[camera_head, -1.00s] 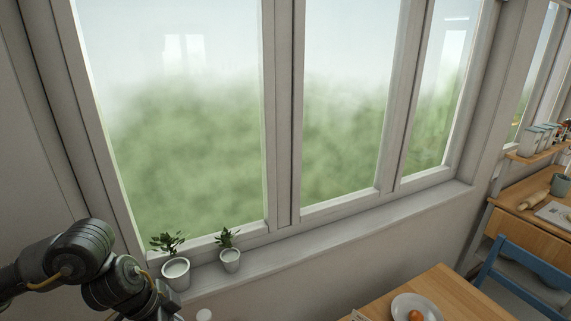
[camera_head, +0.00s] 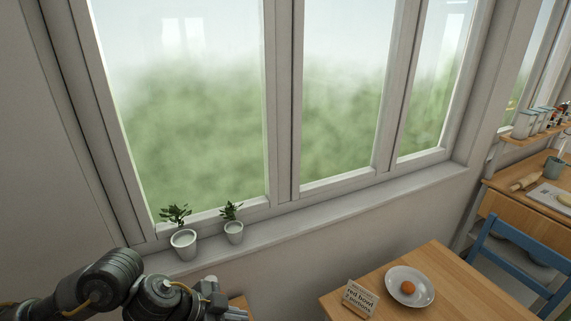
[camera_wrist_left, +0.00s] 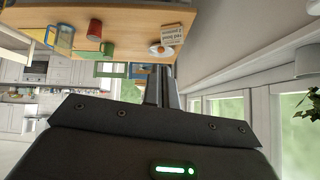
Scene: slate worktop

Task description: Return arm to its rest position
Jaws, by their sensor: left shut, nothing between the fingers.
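My left arm (camera_head: 105,280) comes in from the lower left of the head view. My left gripper (camera_head: 236,312) is at the bottom edge there, below the windowsill and partly cut off by the frame. In the left wrist view my left gripper (camera_wrist_left: 162,88) has its fingers together with nothing between them. It is apart from the table items seen beyond it. My right arm and right gripper are not in view.
Two potted plants (camera_head: 183,240) stand on the windowsill (camera_head: 310,222) near the arm. A wooden table (camera_head: 445,290) holds a plate (camera_head: 393,274) with an orange item and a text sign (camera_head: 360,298). A red cup (camera_wrist_left: 95,30) shows in the wrist view. A blue chair (camera_head: 500,255) stands right.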

